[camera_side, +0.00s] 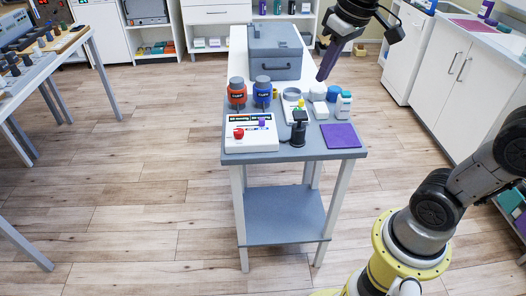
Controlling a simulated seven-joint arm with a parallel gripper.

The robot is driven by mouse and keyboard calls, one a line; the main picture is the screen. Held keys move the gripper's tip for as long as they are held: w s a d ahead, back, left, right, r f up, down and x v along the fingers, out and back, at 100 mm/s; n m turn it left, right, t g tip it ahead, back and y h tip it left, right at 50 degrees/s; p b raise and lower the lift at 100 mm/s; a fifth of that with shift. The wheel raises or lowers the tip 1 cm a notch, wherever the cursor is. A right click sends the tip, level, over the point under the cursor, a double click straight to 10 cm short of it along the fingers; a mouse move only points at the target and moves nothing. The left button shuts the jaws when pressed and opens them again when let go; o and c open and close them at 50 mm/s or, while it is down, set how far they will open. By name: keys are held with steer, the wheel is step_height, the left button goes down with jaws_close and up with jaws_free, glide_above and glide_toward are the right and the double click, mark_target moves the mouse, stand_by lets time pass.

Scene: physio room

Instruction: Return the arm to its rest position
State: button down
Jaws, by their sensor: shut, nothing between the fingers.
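My gripper (327,68) hangs in the air at the upper right of the narrow table (294,154), above its right edge. Its purple-grey fingers point down and to the left and are shut, with nothing held between them. It is apart from the things on the table. My arm comes in from the right side, and part of it is out of the picture at the top right. My yellow and grey base stands at the lower right.
The table holds a grey case (274,55), an orange jar (237,92), a blue jar (262,91), a white control box (251,133), a black-topped device (299,128), small containers and a purple pad (341,135). White cabinets (462,78) stand right. Open floor lies left.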

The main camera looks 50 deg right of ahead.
steer(key=s+a+f+t, duration=0.1)
steer(key=s+f, duration=0.2)
steer(key=s, duration=0.3)
steer(key=s+a+f+t, duration=0.1)
steer(key=s+a+f, duration=0.1)
steer(key=s+f, duration=0.2)
steer(key=s, duration=0.3)
steer(key=shift+s+a+n, duration=0.15)
steer(key=shift+a+n, duration=0.15)
steer(key=shift+n, duration=0.1)
